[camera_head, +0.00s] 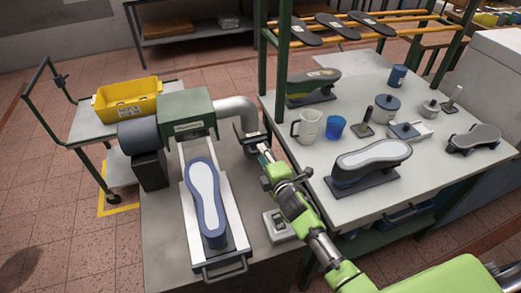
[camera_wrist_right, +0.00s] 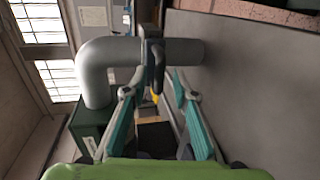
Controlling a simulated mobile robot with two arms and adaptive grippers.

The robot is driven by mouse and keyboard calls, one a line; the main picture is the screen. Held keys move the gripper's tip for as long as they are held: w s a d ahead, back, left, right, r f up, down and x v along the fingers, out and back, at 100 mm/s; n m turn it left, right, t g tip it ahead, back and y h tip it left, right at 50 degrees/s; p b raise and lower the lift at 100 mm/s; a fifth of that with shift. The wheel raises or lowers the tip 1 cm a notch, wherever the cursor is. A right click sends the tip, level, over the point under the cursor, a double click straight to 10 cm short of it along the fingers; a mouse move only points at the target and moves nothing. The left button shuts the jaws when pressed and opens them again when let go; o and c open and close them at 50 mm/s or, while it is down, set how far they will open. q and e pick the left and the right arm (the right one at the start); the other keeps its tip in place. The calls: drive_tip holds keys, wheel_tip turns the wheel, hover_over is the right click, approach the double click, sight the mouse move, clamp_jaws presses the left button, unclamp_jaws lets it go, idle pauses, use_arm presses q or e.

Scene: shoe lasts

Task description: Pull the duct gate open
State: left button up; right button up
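The grey duct (camera_head: 237,108) bends from the green machine (camera_head: 187,113) down to the bench. The dark duct gate (camera_head: 252,142) sits near its lower end, partly hidden by my right gripper (camera_head: 265,155). In the right wrist view the dark gate with its handle (camera_wrist_right: 154,62) crosses the grey pipe (camera_wrist_right: 98,70). My right gripper (camera_wrist_right: 153,88) is open there, its two fingers spread to either side of the handle's line. The handle appears just beyond the fingertips; I cannot tell whether they touch. My left gripper is not in view.
A blue and white shoe last (camera_head: 206,195) lies on the machine's sliding tray. A switch box (camera_head: 278,226) stands close below my right arm. The right table (camera_head: 300,165) holds mugs, tools and lasts. A yellow bin (camera_head: 127,99) is on the left cart.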

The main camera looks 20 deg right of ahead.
drive_tip(key=x, duration=0.3)
clamp_jaws()
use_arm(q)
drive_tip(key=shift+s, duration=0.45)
use_arm(e)
drive_tip(key=shift+s, duration=0.1)
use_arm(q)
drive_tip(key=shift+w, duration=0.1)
